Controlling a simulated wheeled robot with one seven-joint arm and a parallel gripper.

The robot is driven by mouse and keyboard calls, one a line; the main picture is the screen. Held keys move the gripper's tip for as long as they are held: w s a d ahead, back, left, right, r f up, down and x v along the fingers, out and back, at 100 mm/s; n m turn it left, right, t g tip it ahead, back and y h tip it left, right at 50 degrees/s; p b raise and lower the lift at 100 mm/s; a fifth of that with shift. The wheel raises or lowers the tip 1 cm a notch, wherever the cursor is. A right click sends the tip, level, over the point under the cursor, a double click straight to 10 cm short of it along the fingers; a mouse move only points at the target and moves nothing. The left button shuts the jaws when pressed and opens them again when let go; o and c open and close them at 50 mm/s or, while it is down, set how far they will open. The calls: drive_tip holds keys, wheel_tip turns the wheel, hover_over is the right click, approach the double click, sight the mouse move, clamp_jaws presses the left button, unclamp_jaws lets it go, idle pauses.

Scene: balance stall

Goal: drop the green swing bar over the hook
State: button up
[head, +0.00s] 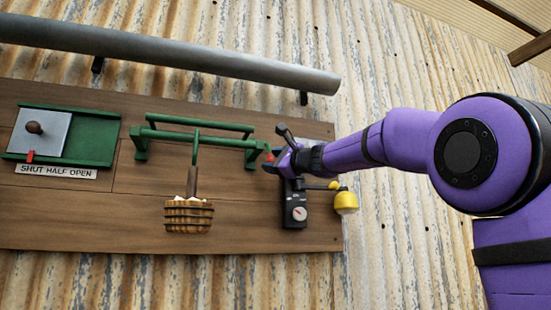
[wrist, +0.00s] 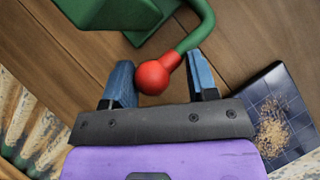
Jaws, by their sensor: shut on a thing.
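The green swing bar (head: 200,138) runs across brackets on the wooden board in the head view. Its red knob (head: 269,157) is at the right end. In the wrist view the red knob (wrist: 152,78) sits between my blue fingers, on a curved green rod (wrist: 195,30). My gripper (wrist: 160,75) is shut on the knob; it also shows in the head view (head: 272,162). A second green rail (head: 200,122) lies just above the bar. I cannot make out the hook clearly in either view.
A wooden basket (head: 188,216) hangs below the bar. A black dial device (head: 294,206) and a yellow weight (head: 346,203) are below my gripper. A grey pipe (head: 180,62) crosses above. A dark gridded surface (wrist: 285,90) holds grains.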

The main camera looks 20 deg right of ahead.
drive_tip(key=shift+w+f, duration=0.3)
drive_tip(key=shift+f, duration=0.1)
drive_tip(key=o, duration=1.2)
drive_tip(key=shift+w, duration=0.1)
drive_tip(key=shift+r, duration=0.1)
drive_tip(key=v, duration=1.1)
